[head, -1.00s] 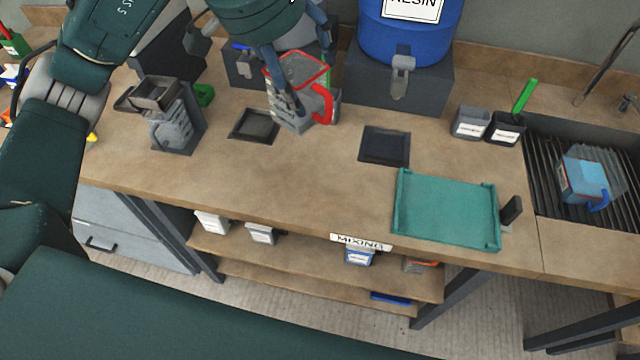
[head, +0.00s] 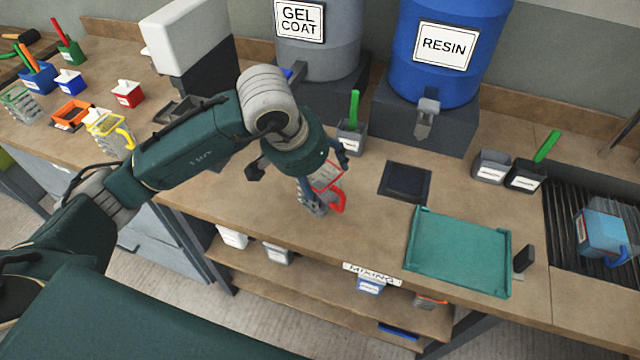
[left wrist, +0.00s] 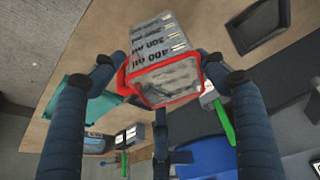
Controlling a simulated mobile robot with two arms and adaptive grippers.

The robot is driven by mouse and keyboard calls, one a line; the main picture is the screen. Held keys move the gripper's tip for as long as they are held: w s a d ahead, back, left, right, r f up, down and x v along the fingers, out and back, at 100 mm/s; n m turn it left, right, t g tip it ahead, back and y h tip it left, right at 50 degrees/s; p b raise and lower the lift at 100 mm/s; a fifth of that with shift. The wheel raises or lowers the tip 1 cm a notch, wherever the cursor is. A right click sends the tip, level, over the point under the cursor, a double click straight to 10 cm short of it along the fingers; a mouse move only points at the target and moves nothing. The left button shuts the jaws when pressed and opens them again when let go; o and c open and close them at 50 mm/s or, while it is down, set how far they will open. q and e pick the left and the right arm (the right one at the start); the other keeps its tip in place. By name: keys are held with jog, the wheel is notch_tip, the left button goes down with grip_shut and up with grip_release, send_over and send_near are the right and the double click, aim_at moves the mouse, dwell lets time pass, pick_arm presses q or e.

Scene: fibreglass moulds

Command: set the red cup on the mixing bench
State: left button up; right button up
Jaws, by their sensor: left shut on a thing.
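The red cup (head: 327,177), a clear measuring cup with a red rim and handle, is in my left gripper (head: 318,172) over the front part of the mixing bench (head: 260,218). The arm and fingers hide part of the cup in the head view. I cannot tell whether its base touches the bench. The MIXING label (head: 370,273) is on the bench's front edge. My right gripper is not in view.
A teal tray (head: 458,250) and a dark square pad (head: 405,181) lie to the right. Behind stand the gel coat drum (head: 318,45), the blue resin drum (head: 440,60) and a grey cup with a green stick (head: 352,137). Bare bench lies around the red cup.

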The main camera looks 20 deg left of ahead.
aim_at(320, 189)
pick_arm(q)
notch_tip(320, 189, down, 2)
jog(key=shift+s+f+p, duration=0.1)
jog(key=shift+f+p, duration=0.15)
jog(key=shift+p, duration=0.05)
jog(key=shift+f, duration=0.7)
jog(key=o, duration=1.8)
jog(key=shift+o, duration=0.5)
jog(key=shift+r, duration=0.1)
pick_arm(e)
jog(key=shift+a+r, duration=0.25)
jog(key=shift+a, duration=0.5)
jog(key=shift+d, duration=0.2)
